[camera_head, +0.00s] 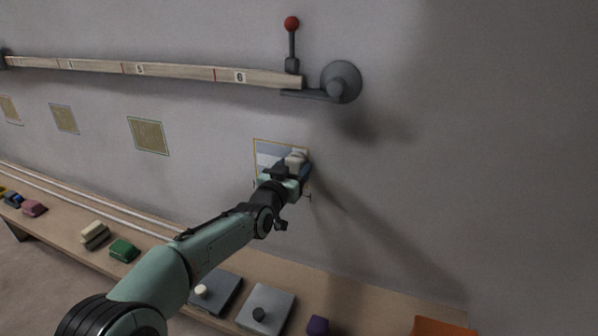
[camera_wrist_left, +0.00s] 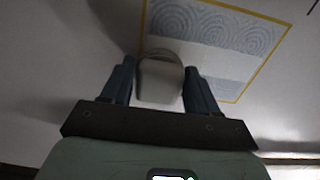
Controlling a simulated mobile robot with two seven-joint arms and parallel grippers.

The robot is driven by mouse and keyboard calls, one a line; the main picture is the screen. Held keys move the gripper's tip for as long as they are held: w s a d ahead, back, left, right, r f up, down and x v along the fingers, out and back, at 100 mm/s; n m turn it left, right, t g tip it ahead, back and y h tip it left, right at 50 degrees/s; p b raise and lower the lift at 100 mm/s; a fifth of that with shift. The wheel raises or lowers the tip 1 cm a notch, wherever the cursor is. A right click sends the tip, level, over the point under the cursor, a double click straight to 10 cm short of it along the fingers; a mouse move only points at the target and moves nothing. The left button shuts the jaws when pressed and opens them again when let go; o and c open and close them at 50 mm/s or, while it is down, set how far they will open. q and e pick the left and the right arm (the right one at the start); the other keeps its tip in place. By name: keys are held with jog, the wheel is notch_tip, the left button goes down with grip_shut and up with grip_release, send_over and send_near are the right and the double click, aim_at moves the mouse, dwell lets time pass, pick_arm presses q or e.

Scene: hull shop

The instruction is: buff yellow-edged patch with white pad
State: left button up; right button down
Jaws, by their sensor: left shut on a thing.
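The yellow-edged patch (camera_head: 267,149) is on the grey wall, partly hidden behind my left gripper (camera_head: 292,168). In the left wrist view, the patch (camera_wrist_left: 222,40) shows pale blue-grey swirl marks in its upper part, a smoother light band, and more swirls below, inside a thin yellow border. My left gripper is shut on the white pad (camera_head: 297,156), which also shows between its two fingers in the left wrist view (camera_wrist_left: 160,80). The pad is at the patch's face, overlapping its left part in the wrist view; I cannot tell if they touch. My right gripper is not in view.
A numbered wooden rail (camera_head: 185,73) with a red-knobbed lever (camera_head: 292,40) runs above. Several tan patches (camera_head: 148,136) are farther left. A wooden bench (camera_head: 60,230) below carries coloured blocks, including a green one (camera_head: 124,250), and grey plates (camera_head: 267,306). The wall right of the patch is bare.

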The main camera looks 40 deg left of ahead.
aim_at(275, 157)
pick_arm(q)
jog(key=a+p, duration=0.1)
jog(key=a, duration=0.1)
jog(key=s+a+p, duration=0.1)
jog(key=a, duration=0.1)
jog(key=s+a+p, duration=0.1)
jog(key=a+p, duration=0.1)
jog(key=shift+a+r, duration=0.1)
jog(key=shift+r, duration=0.05)
jog(key=shift+a, duration=0.15)
dwell(0.3)
